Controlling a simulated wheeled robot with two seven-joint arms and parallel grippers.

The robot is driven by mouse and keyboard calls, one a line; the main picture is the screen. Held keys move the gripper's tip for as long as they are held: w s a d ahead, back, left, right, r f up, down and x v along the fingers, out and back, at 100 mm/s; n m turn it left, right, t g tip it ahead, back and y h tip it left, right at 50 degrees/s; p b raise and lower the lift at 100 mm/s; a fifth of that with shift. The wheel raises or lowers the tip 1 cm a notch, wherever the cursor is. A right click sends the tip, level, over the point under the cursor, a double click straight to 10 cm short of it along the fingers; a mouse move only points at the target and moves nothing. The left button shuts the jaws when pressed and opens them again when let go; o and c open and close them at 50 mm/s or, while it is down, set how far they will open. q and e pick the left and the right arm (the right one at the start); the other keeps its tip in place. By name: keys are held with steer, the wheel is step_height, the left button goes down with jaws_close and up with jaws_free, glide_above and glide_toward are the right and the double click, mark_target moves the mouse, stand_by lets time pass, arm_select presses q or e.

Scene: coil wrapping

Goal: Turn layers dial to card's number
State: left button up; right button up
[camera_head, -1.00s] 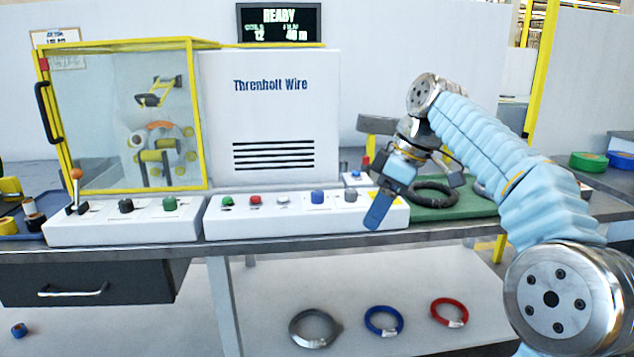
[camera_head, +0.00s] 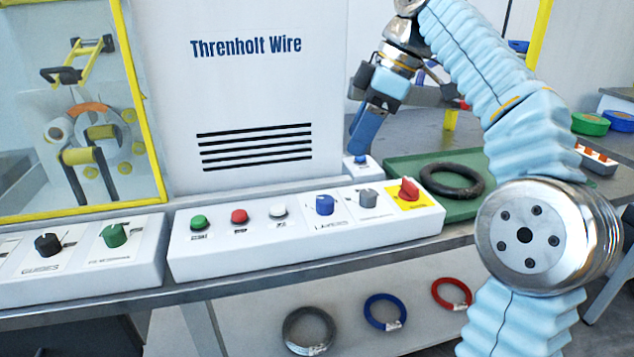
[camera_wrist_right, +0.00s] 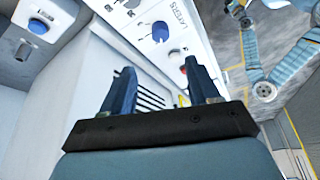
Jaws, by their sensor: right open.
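The layers dial is a blue knob (camera_head: 324,205) on the white control panel (camera_head: 290,243), above the printed word LAYERS in the head view. The same blue dial (camera_wrist_right: 160,32) shows at the top of the right wrist view. My right gripper (camera_head: 358,145) is raised above and behind the panel's right half, apart from the dial. In the right wrist view its two dark blue fingers (camera_wrist_right: 160,92) stand apart with nothing between them. I cannot make out a card or its number. My left gripper is out of view.
On the panel are a green button (camera_head: 198,222), a red button (camera_head: 239,216), a grey knob (camera_head: 368,197) and a red switch (camera_head: 409,190) on yellow. A dark coil (camera_head: 452,181) lies on a green tray (camera_head: 478,208). The machine cabinet (camera_head: 250,100) stands behind.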

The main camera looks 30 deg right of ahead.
mark_target(326, 198)
steer(key=b+x, duration=0.1)
steer(key=x, duration=1.2)
steer(key=shift+a+f, duration=0.1)
steer(key=shift+f, duration=0.1)
steer(key=c, duration=1)
